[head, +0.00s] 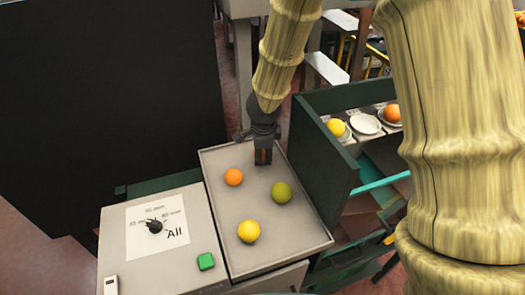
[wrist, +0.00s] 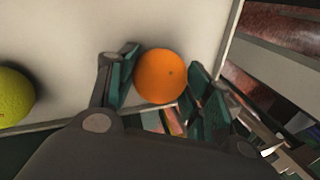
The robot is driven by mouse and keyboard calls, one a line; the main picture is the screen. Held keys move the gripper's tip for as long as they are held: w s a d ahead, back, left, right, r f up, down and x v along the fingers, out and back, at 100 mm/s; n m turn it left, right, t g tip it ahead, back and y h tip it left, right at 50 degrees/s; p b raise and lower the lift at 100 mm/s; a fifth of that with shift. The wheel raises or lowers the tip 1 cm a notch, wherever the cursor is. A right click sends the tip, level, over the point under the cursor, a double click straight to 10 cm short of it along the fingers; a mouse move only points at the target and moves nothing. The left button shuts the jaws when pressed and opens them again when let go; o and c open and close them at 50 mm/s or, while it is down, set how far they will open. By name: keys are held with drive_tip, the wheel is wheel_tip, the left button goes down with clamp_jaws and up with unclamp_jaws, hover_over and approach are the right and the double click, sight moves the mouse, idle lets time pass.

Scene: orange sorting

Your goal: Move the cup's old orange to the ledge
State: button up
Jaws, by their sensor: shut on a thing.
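My gripper (head: 263,157) is above the far part of a grey tray (head: 293,228) in the head view. In the wrist view, my gripper (wrist: 162,85) is shut on an orange (wrist: 161,75), with a dark green finger on either side. The held orange is hidden behind the gripper in the head view. Another orange (head: 233,177) lies on the tray, left of and nearer than the gripper. I cannot make out a cup, and I cannot tell which surface is the ledge.
A green fruit (head: 281,192) and a yellow fruit (head: 248,232) lie on the tray. A panel (head: 125,262) with a dial and green button (head: 206,261) adjoins the tray.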

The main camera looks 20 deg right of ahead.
drive_tip(key=o, duration=1.1)
drive_tip(key=shift+f, duration=0.15)
drive_tip(key=shift+c, duration=0.2)
drive_tip(key=d+v, duration=0.1)
drive_tip(key=v, duration=1.1)
drive_tip(key=shift+a+p, duration=0.4)
drive_tip(key=shift+a, duration=0.1)
